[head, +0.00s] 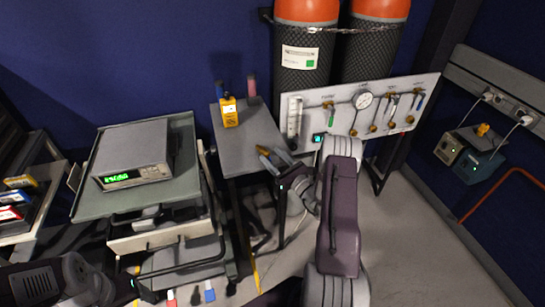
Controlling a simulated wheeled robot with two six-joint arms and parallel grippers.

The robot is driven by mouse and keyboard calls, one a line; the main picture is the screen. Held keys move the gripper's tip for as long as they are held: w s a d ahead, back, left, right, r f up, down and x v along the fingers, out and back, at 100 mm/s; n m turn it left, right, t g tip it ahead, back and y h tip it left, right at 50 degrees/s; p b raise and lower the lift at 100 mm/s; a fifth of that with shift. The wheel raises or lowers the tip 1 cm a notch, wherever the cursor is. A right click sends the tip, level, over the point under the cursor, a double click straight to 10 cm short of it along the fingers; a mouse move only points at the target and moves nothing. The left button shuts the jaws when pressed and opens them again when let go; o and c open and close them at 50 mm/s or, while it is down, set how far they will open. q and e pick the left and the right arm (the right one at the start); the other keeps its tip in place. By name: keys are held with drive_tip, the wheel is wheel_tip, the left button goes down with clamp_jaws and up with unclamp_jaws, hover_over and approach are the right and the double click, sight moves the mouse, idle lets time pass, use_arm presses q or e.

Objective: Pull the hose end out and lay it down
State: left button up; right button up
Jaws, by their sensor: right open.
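My right arm reaches up from the bottom centre, and its open gripper (268,157) is over the front right edge of a small grey table (243,138). No hose shows clearly between its fingers. I cannot single out the hose end; dark, thin hose-like loops (262,240) show under the table, partly hidden by my arm. A white gas panel (411,105) with a round gauge, valves and a flow tube stands behind my right arm. My left gripper (146,292) is low at the bottom left, and its jaws are too dark to read.
A yellow handheld meter (229,112) stands on the table. A cart (88,203) with a green-display instrument (133,156) stands left. Two orange-topped cylinders (306,12) stand behind the panel. A red hose or pipe (488,196) runs along the right wall. Floor at right is clear.

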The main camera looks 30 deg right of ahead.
drive_tip(key=v, duration=0.8)
drive_tip(key=shift+s, duration=0.35)
